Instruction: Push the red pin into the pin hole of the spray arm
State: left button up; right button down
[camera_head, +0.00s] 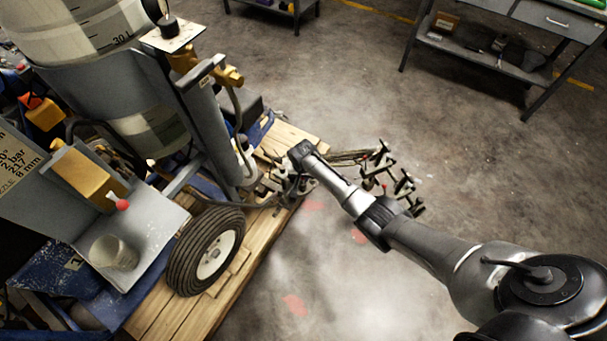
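The spray arm (402,183) sticks out to the right from the line striper (205,125), with several dark knobs on its outer end. A small red spot (384,186) shows among these parts; I cannot tell whether it is the red pin. The pin hole cannot be made out. My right arm comes in from the right and crosses over the spray arm, hiding part of it. My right gripper (294,186) is at the inner end of the spray arm, small and dark among the fittings. Its fingers cannot be made out. My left gripper is not in view.
The striper stands on a wooden pallet (160,312), its black tyre (205,252) near the front. A red ball knob (122,204) and a cup (113,252) are on its left side. A grey workbench (510,50) stands at the back right. The floor between is clear.

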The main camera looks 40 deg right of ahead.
pick_arm(q)
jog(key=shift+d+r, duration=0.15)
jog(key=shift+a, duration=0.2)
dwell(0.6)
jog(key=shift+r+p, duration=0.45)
jog(key=shift+p, duration=0.15)
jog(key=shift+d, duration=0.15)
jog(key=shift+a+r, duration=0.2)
dwell(0.7)
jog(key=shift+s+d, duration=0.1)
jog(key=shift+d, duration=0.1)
dwell(0.4)
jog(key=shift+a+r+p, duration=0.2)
jog(key=shift+p, duration=0.2)
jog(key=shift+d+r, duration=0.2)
dwell(0.7)
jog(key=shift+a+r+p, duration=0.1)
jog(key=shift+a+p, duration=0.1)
jog(key=shift+p, duration=0.1)
dwell(0.5)
